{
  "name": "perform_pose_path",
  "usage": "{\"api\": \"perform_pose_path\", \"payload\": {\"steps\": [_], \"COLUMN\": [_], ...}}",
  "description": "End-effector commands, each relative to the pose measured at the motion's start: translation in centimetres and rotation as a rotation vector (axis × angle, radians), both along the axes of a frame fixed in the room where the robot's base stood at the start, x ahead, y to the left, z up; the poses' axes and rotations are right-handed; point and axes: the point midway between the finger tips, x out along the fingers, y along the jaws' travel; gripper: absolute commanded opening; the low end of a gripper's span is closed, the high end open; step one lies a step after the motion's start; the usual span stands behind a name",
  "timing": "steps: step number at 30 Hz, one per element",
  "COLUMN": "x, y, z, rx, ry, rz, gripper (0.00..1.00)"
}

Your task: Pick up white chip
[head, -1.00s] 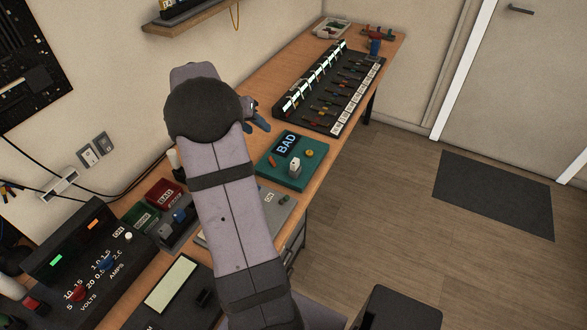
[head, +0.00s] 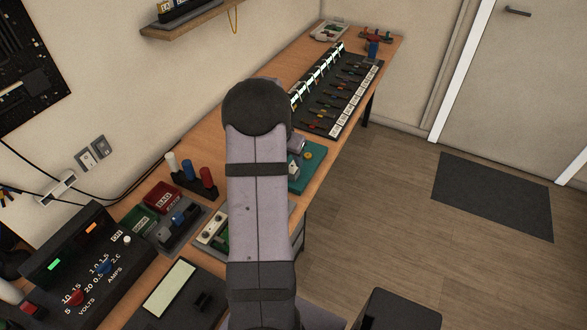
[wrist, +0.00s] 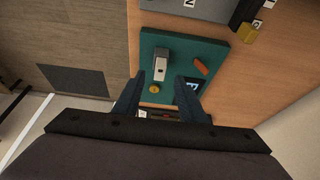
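The white chip (wrist: 161,68), a small pale block, stands on the teal board (wrist: 218,44) in the wrist view. In the head view, part of the chip (head: 293,171) shows beside my arm, and the board (head: 308,172) is partly covered by it. My gripper (wrist: 160,84) is open and empty in the wrist view, its two dark fingers apart with the chip in line with the gap between them. The gap in height between fingers and chip is hard to tell. My arm mostly hides the gripper in the head view.
On the board are a yellow knob (wrist: 153,89), an orange piece (wrist: 201,66) and a dark display (wrist: 188,92). A yellow block (wrist: 249,32) lies nearby on the bench. A black rack (head: 338,90) stands farther along the bench. Several cylinders stand in a holder (head: 193,183) left of my arm.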

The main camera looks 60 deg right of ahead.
Motion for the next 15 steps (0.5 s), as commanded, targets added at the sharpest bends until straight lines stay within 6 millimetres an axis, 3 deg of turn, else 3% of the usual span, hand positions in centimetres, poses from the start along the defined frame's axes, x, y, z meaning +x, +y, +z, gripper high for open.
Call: {"api": "perform_pose_path", "payload": {"steps": [5, 15], "x": [0.0, -0.1], "y": [-0.2, -1.4], "z": [-0.4, -3.6], "rx": [0.001, 0.002], "ry": [0.002, 0.002], "rz": [0.0, 0.0], "gripper": [0.38, 0.38]}}
